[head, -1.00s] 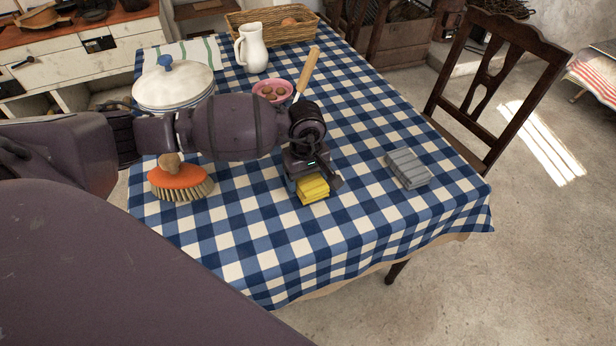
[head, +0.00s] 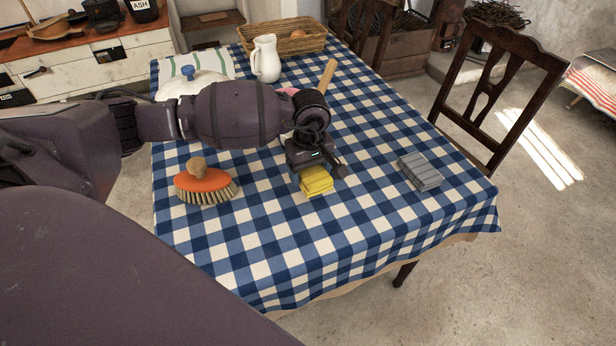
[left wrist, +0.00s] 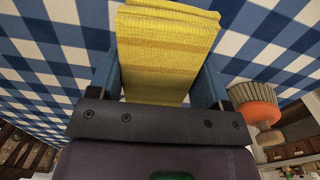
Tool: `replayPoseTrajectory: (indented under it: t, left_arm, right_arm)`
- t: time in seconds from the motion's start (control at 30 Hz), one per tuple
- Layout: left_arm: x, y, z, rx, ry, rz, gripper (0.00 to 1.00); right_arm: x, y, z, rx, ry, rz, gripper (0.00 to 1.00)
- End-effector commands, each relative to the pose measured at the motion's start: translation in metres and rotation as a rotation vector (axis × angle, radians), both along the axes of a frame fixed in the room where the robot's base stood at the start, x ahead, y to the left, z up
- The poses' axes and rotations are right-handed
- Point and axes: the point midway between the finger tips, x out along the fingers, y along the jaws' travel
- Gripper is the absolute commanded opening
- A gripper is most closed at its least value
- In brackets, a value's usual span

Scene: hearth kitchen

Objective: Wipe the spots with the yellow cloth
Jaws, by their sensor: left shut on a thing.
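The folded yellow cloth (head: 317,182) is between the fingers of my left gripper (head: 315,168), over the middle of the blue-and-white checked tablecloth (head: 255,245). The gripper is shut on the cloth. In the left wrist view the cloth (left wrist: 165,50) fills the space between the two blue fingers and extends past them. I cannot tell whether its underside touches the table. No spots can be made out on the checked cloth; any under the arm or the yellow cloth are hidden. My right gripper is not in view.
An orange scrubbing brush (head: 206,184) lies left of the cloth; a ribbed grey block (head: 420,172) lies right. Behind my arm are a white lidded pot (head: 190,84), a white jug (head: 266,60), a wooden handle (head: 328,75) and a basket (head: 285,38). The front of the table is clear.

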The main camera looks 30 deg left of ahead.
Motion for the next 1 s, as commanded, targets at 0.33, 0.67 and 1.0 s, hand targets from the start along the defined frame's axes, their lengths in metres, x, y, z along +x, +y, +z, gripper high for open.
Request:
replayPoseTrajectory:
  t: [0.33, 0.67, 1.0]
  left_arm:
    - [0.002, 0.002, 0.028, -0.001, -0.003, 0.01, 0.49]
    - [0.001, 0.002, 0.027, -0.001, -0.001, 0.01, 0.49]
    - [0.002, -0.001, 0.039, -0.002, -0.006, 0.008, 0.49]
  right_arm:
    - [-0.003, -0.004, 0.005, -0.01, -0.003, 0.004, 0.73]
    - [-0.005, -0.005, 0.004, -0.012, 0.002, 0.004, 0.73]
    - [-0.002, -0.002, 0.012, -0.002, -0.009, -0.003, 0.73]
